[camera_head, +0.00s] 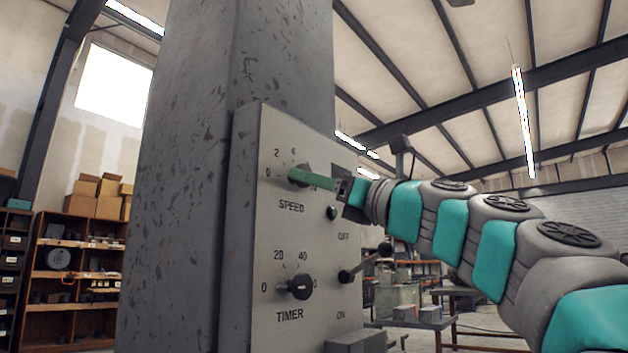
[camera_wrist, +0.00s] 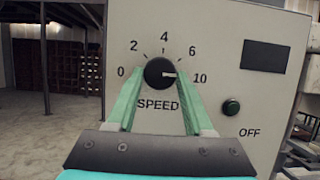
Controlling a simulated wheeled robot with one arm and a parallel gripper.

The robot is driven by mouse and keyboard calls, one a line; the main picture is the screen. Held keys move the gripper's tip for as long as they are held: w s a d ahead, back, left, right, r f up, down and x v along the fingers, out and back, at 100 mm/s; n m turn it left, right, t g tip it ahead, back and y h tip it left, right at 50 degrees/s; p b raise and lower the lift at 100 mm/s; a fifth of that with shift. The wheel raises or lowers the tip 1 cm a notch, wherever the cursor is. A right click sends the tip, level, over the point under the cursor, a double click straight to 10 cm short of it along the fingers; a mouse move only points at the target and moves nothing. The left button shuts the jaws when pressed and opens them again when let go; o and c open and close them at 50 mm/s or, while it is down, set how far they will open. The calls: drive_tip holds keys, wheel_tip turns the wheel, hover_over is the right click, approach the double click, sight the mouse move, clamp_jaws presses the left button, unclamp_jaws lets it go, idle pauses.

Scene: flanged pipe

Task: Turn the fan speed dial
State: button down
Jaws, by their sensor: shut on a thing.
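The speed dial (camera_wrist: 158,71) is a round black knob on a light grey panel, above the word SPEED. Its pale mark points right, towards the 10. My gripper (camera_wrist: 160,76) has its two green fingers on either side of the knob, shut on it. In the head view, my gripper (camera_head: 298,176) reaches the dial from the right, and its fingers and the wrist hide most of the dial and the higher numbers.
Below is a black TIMER knob (camera_head: 300,287). A lever (camera_head: 366,264) sticks out above ON. The panel is on a grey column (camera_head: 195,170).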

drive_tip(key=shift+n, duration=0.3)
drive_tip(key=shift+w+d+n+g+y, duration=0.1)
drive_tip(key=shift+n+g+y, duration=0.25)
drive_tip(key=shift+n+g, duration=0.95)
drive_tip(key=shift+w+d+n+g+y, duration=0.1)
drive_tip(key=shift+n+g+y, duration=0.3)
drive_tip(key=shift+n, duration=1.7)
drive_tip(key=shift+w+d+n+g+y, duration=0.1)
drive_tip(key=shift+n+g+y, duration=0.15)
drive_tip(key=shift+n+g, duration=1.05)
drive_tip(key=shift+r+n, duration=0.1)
drive_tip(key=shift+n, duration=1.5)
drive_tip(key=shift+c, duration=1.4)
unclamp_jaws()
